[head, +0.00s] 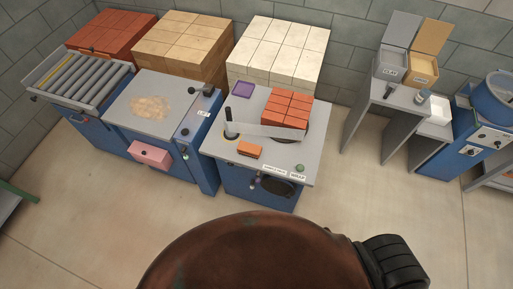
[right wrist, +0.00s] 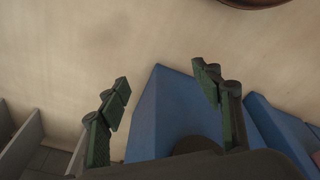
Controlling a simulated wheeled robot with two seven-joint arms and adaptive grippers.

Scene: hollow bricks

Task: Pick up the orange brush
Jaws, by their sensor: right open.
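A small orange block-shaped thing (head: 249,148), which looks like the orange brush, lies on the grey top of the middle blue machine (head: 222,150), near its front edge. It is too small to tell bristles from handle. A long grey flat arm on the machine passes just behind it. My right gripper (right wrist: 163,80) shows only in the right wrist view, open and empty, with its two dark green fingers apart. Blue machine panels and the floor lie beyond the fingers; the brush is not in that view. My left gripper is in neither view.
Stacked orange bricks (head: 287,107) and a purple pad (head: 243,90) share the machine top. Pale blocks (head: 278,50) stand behind. A grey table (head: 398,95) with open boxes is at right. Floor between is clear.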

